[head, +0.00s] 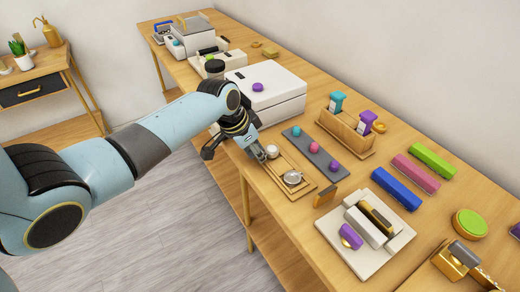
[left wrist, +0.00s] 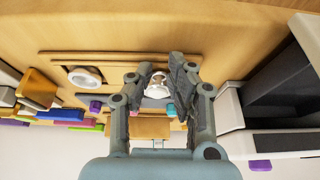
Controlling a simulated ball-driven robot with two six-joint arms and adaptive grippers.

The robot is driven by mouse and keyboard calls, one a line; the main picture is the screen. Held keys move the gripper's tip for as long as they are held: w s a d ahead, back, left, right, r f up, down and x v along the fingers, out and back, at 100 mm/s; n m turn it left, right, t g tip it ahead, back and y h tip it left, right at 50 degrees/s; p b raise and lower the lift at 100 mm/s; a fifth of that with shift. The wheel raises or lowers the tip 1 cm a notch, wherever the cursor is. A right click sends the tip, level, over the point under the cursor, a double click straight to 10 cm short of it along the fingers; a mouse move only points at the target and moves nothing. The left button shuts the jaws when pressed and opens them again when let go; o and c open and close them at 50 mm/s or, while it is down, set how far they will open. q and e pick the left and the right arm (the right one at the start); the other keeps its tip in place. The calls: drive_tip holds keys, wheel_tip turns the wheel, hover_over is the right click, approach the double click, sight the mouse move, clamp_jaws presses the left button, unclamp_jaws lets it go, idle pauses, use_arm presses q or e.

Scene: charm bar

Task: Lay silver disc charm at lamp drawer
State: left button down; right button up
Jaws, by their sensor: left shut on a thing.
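My left gripper (head: 264,155) is over the left end of a slotted wooden tray (head: 309,186). Its fingers (left wrist: 163,95) are closed around a small pale, silvery round piece, which appears to be the silver disc charm (left wrist: 157,85). The charm also shows at the fingertips in the head view (head: 272,150); the fingers hide part of it, and I cannot tell whether it is clear of the tray. A second round silver piece (head: 292,178) lies on the tray's right part. The white box (head: 275,97), likely the lamp, stands behind the gripper; in the wrist view its dark cavity (left wrist: 275,95) shows.
A grey strip (head: 315,153) with several coloured charms lies behind the tray. A wooden holder (head: 345,133) stands farther back. A cream press-like device (head: 365,232) and a small brown block (head: 326,196) are to the right.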

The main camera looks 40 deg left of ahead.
use_arm(q)
drive_tip(key=shift+f, duration=0.15)
drive_tip(key=shift+f+b, duration=0.3)
drive_tip(key=shift+f, duration=0.05)
drive_tip(key=c, duration=1.2)
unclamp_jaws()
